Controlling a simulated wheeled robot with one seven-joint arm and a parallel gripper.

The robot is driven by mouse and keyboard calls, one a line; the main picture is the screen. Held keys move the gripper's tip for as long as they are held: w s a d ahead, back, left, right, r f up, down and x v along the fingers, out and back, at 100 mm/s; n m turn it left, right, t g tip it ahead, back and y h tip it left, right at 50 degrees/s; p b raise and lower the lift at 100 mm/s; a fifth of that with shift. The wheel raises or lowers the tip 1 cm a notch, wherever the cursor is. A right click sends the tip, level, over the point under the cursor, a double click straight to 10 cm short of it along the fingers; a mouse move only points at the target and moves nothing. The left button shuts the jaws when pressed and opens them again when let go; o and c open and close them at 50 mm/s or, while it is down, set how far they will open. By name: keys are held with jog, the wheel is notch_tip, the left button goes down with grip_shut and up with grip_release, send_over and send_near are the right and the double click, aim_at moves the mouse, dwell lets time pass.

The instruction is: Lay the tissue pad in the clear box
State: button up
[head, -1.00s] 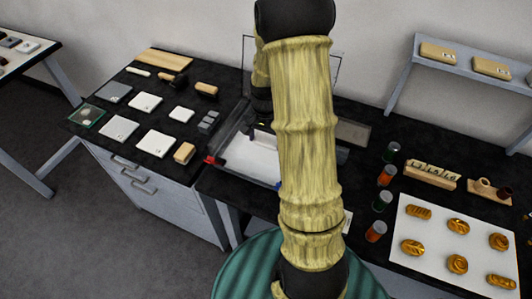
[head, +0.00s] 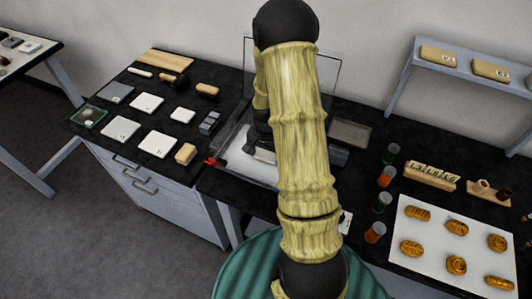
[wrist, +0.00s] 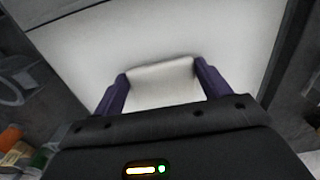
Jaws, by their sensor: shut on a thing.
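The tissue pad (wrist: 162,90) is white and sits between the two purple fingers of my gripper (wrist: 160,72) in the wrist view. My gripper is shut on it. Beneath and beyond it is the pale floor of the clear box (wrist: 205,28); I cannot tell whether the pad touches that floor. In the head view the clear box (head: 247,172) stands on the black bench with its transparent lid (head: 330,68) raised at the back. My arm covers much of the box, and the fingers and pad are mostly hidden there.
A white board (head: 433,244) with several gilt pieces lies at right, beside several small jars (head: 382,202). A grey tray (head: 349,133) lies right of the box. White pads (head: 122,129) and brushes (head: 207,90) cover the left bench. A red item (head: 214,161) is at the box's left front corner.

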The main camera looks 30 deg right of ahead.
aim_at(266, 157)
jog(key=shift+f, duration=0.15)
jog(key=o, duration=1)
notch_tip(266, 157, up, 12)
jog(key=shift+r+b, duration=0.2)
jog(key=shift+b, duration=0.5)
